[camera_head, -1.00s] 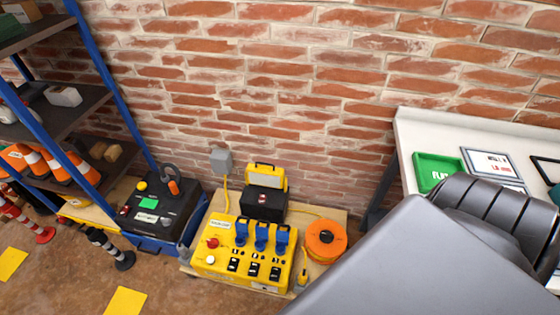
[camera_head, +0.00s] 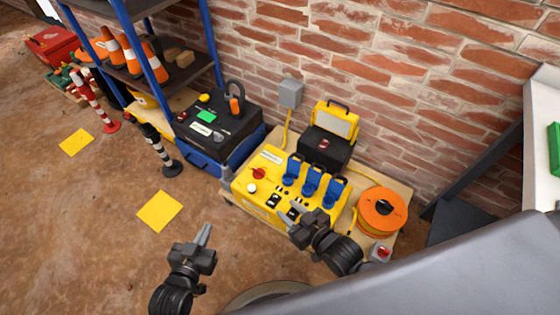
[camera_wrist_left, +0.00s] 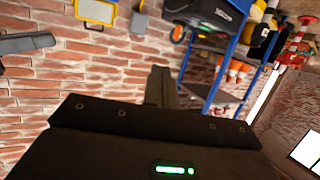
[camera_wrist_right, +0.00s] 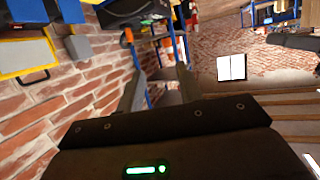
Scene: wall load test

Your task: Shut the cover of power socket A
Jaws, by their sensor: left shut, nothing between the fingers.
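The yellow power box (camera_head: 258,188) sits on a wooden board against the brick wall in the head view. Three blue power sockets stand in a row on its top, with their blue covers (camera_head: 314,176) raised. I cannot read which is socket A. My left gripper (camera_head: 205,232) is shut and empty, out over the floor left of the box's front. My right gripper (camera_head: 297,228) is in front of the box's front right part and hides some of it. Its fingers are apart in the right wrist view (camera_wrist_right: 160,85), with nothing between them.
An orange cable reel (camera_head: 382,210) stands right of the box. A black case with a yellow lid (camera_head: 332,122) is behind it. A black and blue unit (camera_head: 215,130) is to its left. A grey socket (camera_head: 291,93) is on the wall.

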